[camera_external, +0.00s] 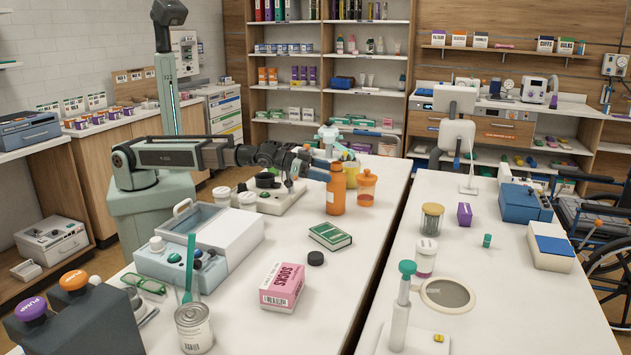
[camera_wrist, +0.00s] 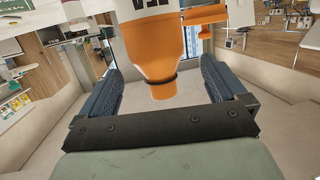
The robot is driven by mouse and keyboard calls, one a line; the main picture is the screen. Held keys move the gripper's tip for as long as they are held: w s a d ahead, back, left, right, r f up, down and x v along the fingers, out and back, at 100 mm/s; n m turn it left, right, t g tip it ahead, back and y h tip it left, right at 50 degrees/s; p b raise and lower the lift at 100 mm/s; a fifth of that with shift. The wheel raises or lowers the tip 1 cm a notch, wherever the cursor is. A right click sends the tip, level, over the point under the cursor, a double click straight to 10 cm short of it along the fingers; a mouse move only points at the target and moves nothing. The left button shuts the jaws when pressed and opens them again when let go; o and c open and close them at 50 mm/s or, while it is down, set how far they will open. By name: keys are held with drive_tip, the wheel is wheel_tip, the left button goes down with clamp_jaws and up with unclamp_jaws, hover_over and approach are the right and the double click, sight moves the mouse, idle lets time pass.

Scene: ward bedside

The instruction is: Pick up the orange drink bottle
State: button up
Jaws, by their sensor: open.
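The orange drink bottle (camera_external: 336,190) stands upright near the right edge of the central white table, with a white label on its front. My gripper (camera_external: 322,172) reaches it from the left, nearly level, at its upper part. In the wrist view the bottle (camera_wrist: 150,55) appears upside down, cap downward, between the two open fingers of my gripper (camera_wrist: 158,78). A gap shows between the bottle and each finger, so they look apart. The bottle's far side is hidden.
A lidded orange container (camera_external: 366,188) stands close to the right of the bottle. A yellow cup (camera_external: 351,172) is just behind. A device with dark knobs (camera_external: 272,200) is left.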

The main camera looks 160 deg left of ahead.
sight(341, 185)
drive_tip(key=shift+g+h, duration=0.3)
drive_tip(key=shift+h, duration=0.1)
drive_tip(key=shift+w+a+f, duration=0.85)
drive_tip(key=shift+a+f, duration=0.3)
drive_tip(key=shift+a, duration=0.05)
drive_tip(key=shift+w+a+f, duration=0.85)
drive_tip(key=shift+a+f, duration=0.25)
drive_tip(key=shift+a, duration=0.05)
drive_tip(key=shift+c, duration=0.2)
drive_tip(key=c, duration=1.2)
